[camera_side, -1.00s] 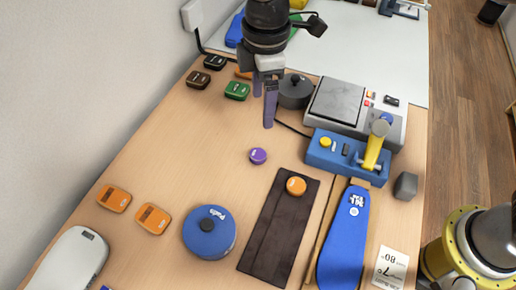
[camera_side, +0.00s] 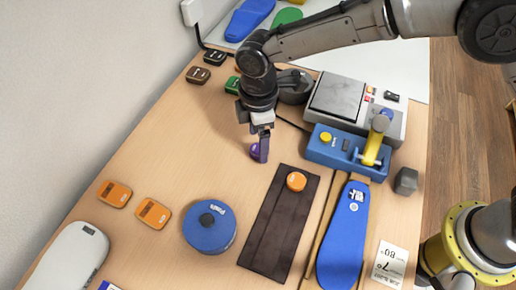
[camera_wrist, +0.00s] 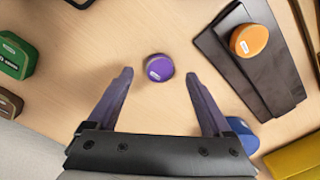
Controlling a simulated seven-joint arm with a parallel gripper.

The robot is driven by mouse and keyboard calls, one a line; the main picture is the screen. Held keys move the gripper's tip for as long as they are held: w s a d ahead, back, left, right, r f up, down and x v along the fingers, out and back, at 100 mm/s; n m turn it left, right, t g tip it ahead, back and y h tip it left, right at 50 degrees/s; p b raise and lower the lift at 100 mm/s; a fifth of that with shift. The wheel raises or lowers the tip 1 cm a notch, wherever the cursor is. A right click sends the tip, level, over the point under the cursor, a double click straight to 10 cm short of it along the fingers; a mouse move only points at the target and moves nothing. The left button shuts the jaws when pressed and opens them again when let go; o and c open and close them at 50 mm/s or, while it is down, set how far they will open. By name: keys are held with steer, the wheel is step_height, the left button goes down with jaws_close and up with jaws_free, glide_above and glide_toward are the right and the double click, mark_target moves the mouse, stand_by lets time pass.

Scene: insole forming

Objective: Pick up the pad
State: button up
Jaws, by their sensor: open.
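A small round purple pad (camera_side: 254,151) with a pale label lies on the wooden table. In the side view my gripper's finger hides part of it. In the wrist view the purple pad (camera_wrist: 159,68) is whole, between and slightly beyond my fingertips. My gripper (camera_side: 260,154) points down over the purple pad, open and empty; its two spread fingers also show in the wrist view (camera_wrist: 159,75). A similar round orange pad (camera_side: 296,181) lies on a dark brown mat (camera_side: 265,246), to the right; it also shows in the wrist view (camera_wrist: 249,40).
A blue lidded "Pads" tin (camera_side: 210,236) stands to the front left. A blue clamp device (camera_side: 322,156) and a grey press (camera_side: 338,98) stand to the right, near a dark round pot (camera_side: 296,92). A blue insole (camera_side: 343,245) lies beside the mat. The table left of the purple pad is clear.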

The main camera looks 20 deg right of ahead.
steer(key=shift+f, duration=1.2)
jaws_close()
